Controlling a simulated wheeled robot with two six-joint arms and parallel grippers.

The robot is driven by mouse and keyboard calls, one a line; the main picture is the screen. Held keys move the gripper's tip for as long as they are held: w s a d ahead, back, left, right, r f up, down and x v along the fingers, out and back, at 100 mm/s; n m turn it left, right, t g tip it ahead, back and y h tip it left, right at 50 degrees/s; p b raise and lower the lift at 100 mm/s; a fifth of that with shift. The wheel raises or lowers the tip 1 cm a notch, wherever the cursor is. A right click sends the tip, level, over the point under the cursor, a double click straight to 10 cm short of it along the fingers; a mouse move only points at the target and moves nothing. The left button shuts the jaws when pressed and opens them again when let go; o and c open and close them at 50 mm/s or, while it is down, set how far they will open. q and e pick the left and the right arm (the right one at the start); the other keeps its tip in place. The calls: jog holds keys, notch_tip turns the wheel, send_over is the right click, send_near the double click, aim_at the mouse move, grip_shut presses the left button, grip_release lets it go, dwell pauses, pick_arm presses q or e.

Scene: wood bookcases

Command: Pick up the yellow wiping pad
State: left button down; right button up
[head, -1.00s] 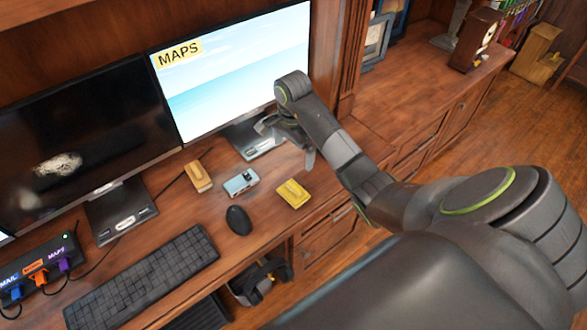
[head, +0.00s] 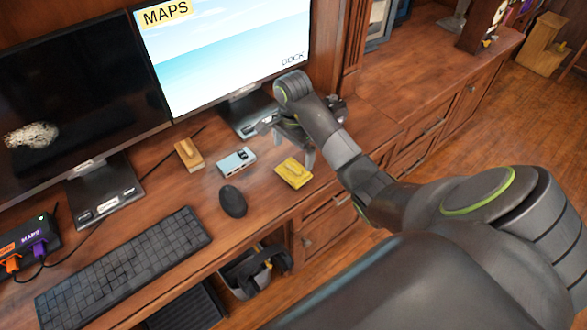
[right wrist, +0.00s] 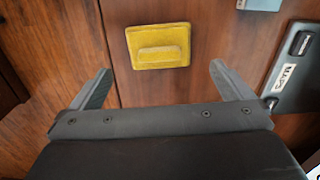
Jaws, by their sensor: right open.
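The yellow wiping pad (head: 294,173) lies flat on the wooden desk, right of the mouse and near the desk's front edge. In the right wrist view the pad (right wrist: 158,46) shows its raised grip bar, ahead of the fingers and roughly centred between them. My right gripper (head: 287,145) is above the desk, close to the pad in the head view. Its two fingers are spread wide and empty in the right wrist view (right wrist: 160,70). My left gripper is not in view.
A light blue box (head: 237,161) and a wooden block-like item (head: 188,154) lie left of the pad. A black mouse (head: 233,201) and keyboard (head: 125,268) are nearer the front. A lit monitor (head: 225,55) stands behind. Desk space directly around the pad is clear.

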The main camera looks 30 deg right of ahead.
aim_at(293, 164)
jog(key=shift+f+b, duration=1.85)
jog(key=shift+f, duration=0.5)
jog(key=shift+f+p, duration=0.3)
jog(key=shift+f, duration=0.65)
jog(key=c, duration=1)
